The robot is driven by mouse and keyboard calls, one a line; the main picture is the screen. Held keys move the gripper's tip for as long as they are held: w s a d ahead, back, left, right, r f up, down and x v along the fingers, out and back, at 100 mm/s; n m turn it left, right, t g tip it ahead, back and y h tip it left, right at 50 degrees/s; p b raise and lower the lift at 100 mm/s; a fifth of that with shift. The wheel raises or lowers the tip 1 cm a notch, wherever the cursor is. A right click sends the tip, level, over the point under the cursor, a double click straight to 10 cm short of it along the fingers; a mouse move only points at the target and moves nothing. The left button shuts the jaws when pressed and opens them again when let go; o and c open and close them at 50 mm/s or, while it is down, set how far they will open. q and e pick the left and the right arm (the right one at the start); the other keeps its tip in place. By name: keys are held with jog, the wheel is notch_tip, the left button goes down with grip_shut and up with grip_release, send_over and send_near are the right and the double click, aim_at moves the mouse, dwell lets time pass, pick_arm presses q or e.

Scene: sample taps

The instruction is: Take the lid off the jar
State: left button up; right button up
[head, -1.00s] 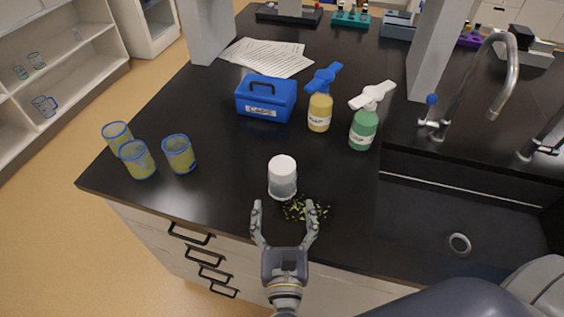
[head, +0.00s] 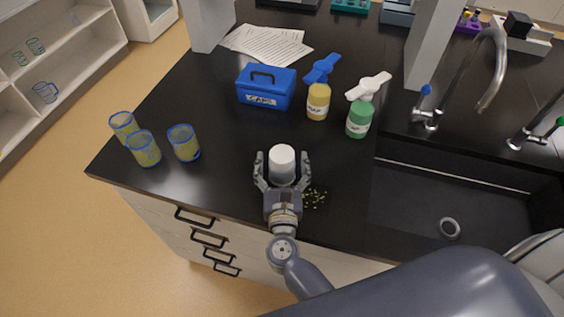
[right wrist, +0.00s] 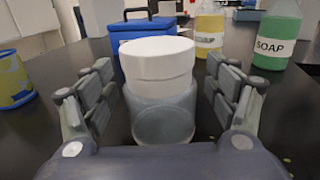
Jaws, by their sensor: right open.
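The jar (right wrist: 164,114) is a frosted, see-through container standing upright on the black bench. Its white lid (head: 282,154) sits on top; the lid also shows in the right wrist view (right wrist: 157,58). My right gripper (head: 282,160) is open, with one finger on each side of the jar. In the right wrist view (right wrist: 160,95) a gap shows between each finger and the jar, so they look apart. The fingers stand around the jar's body and the lid's lower part. My left gripper is not in view.
Yellow-green flakes (head: 315,198) lie right of the gripper. A blue caps box (head: 266,88) and two soap bottles, yellow (head: 318,103) and green (head: 359,119), stand behind the jar. Several blue-rimmed glasses (head: 184,143) stand left. A sink (head: 450,195) is at right.

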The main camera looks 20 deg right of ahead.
aim_at(282, 165)
jog(key=c, duration=1.2)
jog(key=shift+r, duration=0.5)
notch_tip(282, 165, up, 2)
jog(key=shift+r, duration=0.1)
jog(key=shift+s+d+r+b, duration=0.1)
jog(key=shift+s+r+b, duration=0.2)
jog(key=shift+s+b, duration=1.5)
jog(key=shift+s+d+r+b, duration=0.15)
jog(key=shift+s+r, duration=0.15)
jog(key=shift+s, duration=3.25)
jog(key=shift+s+d+r+b, duration=0.1)
jog(key=shift+s+r+b, duration=0.2)
jog(key=shift+s+b, duration=1.5)
jog(key=shift+p+v, duration=0.8)
jog(key=shift+p, duration=0.05)
